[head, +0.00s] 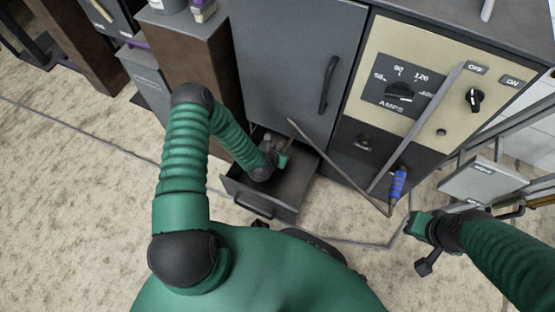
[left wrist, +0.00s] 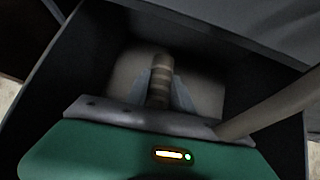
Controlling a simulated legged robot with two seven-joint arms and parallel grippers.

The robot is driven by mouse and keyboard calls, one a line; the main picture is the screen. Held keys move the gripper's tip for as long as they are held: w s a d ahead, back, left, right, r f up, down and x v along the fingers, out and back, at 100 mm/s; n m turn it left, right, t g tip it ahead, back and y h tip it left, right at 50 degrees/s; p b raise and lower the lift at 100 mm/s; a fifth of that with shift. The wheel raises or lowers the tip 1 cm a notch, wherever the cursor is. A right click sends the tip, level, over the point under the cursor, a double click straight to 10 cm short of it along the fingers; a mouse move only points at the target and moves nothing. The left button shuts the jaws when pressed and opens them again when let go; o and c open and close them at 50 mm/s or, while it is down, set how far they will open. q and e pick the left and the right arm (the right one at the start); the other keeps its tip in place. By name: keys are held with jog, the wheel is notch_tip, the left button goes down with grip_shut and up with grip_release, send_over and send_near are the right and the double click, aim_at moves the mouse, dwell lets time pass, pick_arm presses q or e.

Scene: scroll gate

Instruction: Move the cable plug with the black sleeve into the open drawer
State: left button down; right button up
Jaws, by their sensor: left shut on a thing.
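The open drawer (head: 291,207) sticks out low at the front of the grey cabinet. My left gripper (head: 281,158) is down inside the drawer opening. In the left wrist view my left gripper (left wrist: 160,100) is shut on the cable plug (left wrist: 161,72), a short banded cylinder standing between the fingers. It looks brownish in the shade; the black sleeve is not clear. The drawer's dark walls (left wrist: 42,75) surround it. My right gripper (head: 422,243) is empty and looks open, off to the right near the metal frame.
A blue-sleeved plug (head: 398,185) hangs by the welder panel (head: 455,50). A brown rod-like cable (head: 340,167) slants from the drawer area to it. A metal frame with plates (head: 482,178) stands at right. Cable lies on the floor.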

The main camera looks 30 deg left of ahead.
pick_arm(q)
jog(key=f+b, duration=0.1)
jog(key=f, duration=0.2)
jog(key=f+b, duration=0.1)
jog(key=f, duration=0.1)
jog(key=shift+a+f+b, duration=0.25)
jog(key=shift+f+b, duration=0.05)
jog(key=shift+a+f, duration=0.1)
jog(key=shift+f, duration=0.05)
jog(key=shift+r, duration=0.2)
jog(key=shift+f, duration=0.35)
jog(key=c, duration=1.1)
grip_release()
